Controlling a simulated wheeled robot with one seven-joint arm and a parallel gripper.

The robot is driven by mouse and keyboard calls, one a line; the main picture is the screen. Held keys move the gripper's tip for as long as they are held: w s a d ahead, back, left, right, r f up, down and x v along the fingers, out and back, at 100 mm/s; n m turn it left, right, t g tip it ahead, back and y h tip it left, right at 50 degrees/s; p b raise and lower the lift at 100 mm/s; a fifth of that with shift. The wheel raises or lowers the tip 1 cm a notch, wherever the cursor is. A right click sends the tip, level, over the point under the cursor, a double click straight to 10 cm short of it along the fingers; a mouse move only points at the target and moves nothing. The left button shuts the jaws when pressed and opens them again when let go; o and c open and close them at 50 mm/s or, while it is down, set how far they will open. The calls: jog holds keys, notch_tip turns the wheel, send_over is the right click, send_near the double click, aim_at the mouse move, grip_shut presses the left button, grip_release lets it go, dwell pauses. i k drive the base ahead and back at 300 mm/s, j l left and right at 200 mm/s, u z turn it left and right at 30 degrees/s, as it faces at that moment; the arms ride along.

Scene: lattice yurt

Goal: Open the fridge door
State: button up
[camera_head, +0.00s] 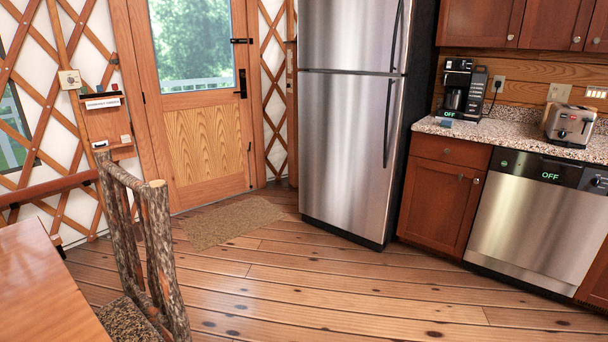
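The fridge (342,148) stands right of centre in the head view, tall, with stainless steel fronts and a dark side. Its large lower door and its upper door (345,35) both look shut. A long dark handle (389,122) runs down the right edge of the lower door. Another dark handle (396,35) is on the right edge of the upper door. The top of the fridge is cut off by the picture's edge. My gripper and arm are not in view.
Wooden floor (330,290) lies open before the fridge. A mat (233,222) lies by the entrance door (195,110). A log chair (150,250) and table (45,290) stand at the left. Cabinets (440,200) and a dishwasher (535,225) adjoin the fridge's right.

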aim_at(350, 124)
jog(key=i, duration=0.85)
jog(key=i+z, duration=0.1)
jog(key=i, duration=0.75)
jog(key=i+j, duration=0.15)
jog(key=i, duration=0.7)
jog(key=i+j+z, duration=0.1)
jog(key=i+z, duration=0.15)
jog(key=i, duration=0.15)
jog(key=i+j+z, duration=0.2)
jog(key=i, duration=0.25)
jog(key=i+j+z, duration=0.25)
jog(key=i, duration=0.15)
